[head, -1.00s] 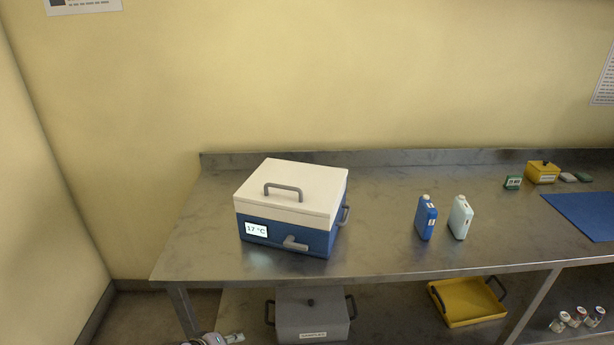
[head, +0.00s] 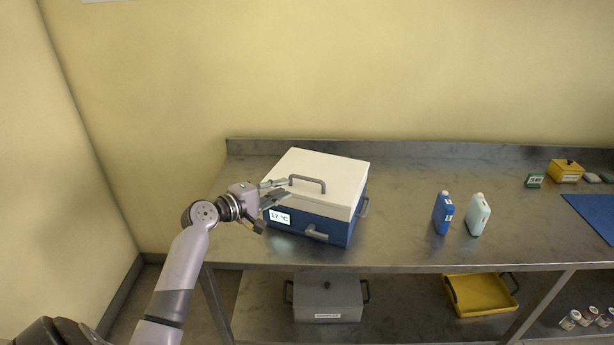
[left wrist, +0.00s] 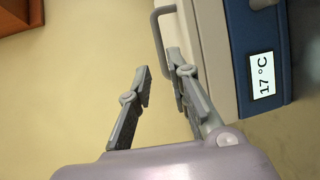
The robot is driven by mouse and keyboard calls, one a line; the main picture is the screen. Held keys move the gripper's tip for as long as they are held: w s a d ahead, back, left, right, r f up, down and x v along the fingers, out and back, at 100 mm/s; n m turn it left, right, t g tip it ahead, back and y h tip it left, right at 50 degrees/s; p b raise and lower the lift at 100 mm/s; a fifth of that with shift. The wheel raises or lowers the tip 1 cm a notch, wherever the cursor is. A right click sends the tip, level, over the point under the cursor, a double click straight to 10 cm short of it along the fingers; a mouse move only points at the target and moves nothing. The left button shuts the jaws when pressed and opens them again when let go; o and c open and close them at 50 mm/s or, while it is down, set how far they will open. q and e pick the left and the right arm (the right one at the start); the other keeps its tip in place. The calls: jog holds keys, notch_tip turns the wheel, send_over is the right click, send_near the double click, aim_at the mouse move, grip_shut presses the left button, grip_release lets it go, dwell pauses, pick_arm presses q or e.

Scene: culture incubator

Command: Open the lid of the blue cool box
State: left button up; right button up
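The blue cool box (head: 336,229) stands on the steel bench with its white lid (head: 325,168) shut. A grey handle (head: 308,183) is on top of the lid, and a grey latch (head: 316,234) is on the front beside a 17 °C display. In the left wrist view the lid handle (left wrist: 155,40) is just beyond the fingertips. My left gripper (head: 275,190) is open and empty at the front left of the lid, near the handle; its fingers also show apart in the left wrist view (left wrist: 156,62). I cannot tell if it touches the box. My right gripper is out of view.
A blue bottle (head: 443,213) and a pale bottle (head: 478,214) stand right of the box. A yellow box (head: 566,171) and a blue mat (head: 592,212) are farther right. A grey box (head: 327,298) and yellow tray (head: 480,296) are on the lower shelf. Bench between box and bottles is clear.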

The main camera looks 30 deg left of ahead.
aim_at(307, 180)
pick_arm(q)
jog(key=p+x, duration=0.1)
jog(key=x, duration=0.9)
jog(key=shift+w+f, duration=0.1)
jog(key=shift+w, duration=0.05)
jog(key=shift+c, duration=0.2)
grip_shut()
